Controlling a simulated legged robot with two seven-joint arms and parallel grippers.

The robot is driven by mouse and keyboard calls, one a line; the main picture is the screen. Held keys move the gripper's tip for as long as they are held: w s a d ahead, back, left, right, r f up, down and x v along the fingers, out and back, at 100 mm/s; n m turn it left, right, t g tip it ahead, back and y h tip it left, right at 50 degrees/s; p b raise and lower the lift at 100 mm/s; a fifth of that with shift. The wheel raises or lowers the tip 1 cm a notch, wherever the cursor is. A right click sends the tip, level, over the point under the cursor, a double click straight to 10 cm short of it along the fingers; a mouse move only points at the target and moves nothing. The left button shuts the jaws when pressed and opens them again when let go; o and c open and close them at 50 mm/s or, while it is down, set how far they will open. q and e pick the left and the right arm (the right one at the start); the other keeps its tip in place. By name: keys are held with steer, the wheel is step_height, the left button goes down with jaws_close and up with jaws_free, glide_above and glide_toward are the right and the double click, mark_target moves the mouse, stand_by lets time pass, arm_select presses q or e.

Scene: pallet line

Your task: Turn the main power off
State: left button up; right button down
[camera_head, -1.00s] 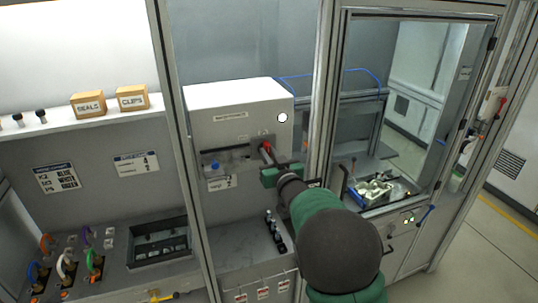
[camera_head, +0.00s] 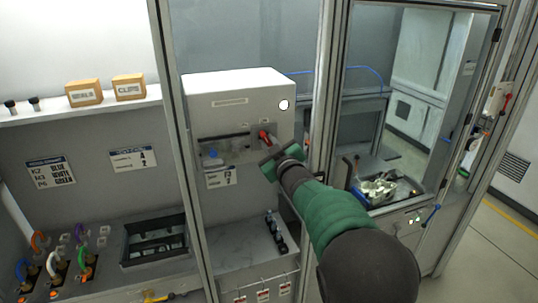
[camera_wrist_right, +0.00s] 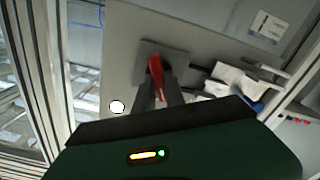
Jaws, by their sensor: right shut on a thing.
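A red handle (camera_head: 264,136) sits on the front of a white box-shaped cabinet (camera_head: 228,84) behind the middle frame opening. In the right wrist view the red handle (camera_wrist_right: 156,76) stands on a grey plate and reaches down between my two finger tips. My right gripper (camera_head: 272,143) comes in from the lower right and is shut on the red handle; its fingers also show in the wrist view (camera_wrist_right: 158,98). The gripper hides part of the handle's lower end in the head view. My left gripper is not in view.
A blue knob (camera_head: 213,153) and a label card (camera_head: 221,178) are left of the handle. Metal frame posts (camera_head: 322,110) flank the opening, close to my right arm. A tray of metal parts (camera_head: 380,190) stands right. Two boxes (camera_head: 84,93) sit on the left shelf.

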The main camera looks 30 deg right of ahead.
steer(key=shift+a+f+n+b, duration=0.1)
steer(key=shift+f+n+b, duration=0.1)
steer(key=shift+n+b, duration=1.75)
steer(key=shift+f+n+b, duration=0.25)
steer(key=shift+n+b, duration=1.5)
steer(key=shift+n, duration=0.3)
steer(key=shift+a+f+n+b, duration=0.1)
steer(key=shift+f+n+b, duration=0.1)
steer(key=shift+n+b, duration=1.75)
steer(key=shift+w, duration=0.1)
steer(key=c, duration=1.6)
jaws_free()
steer(key=shift+o, duration=1)
steer(key=shift+r, duration=0.15)
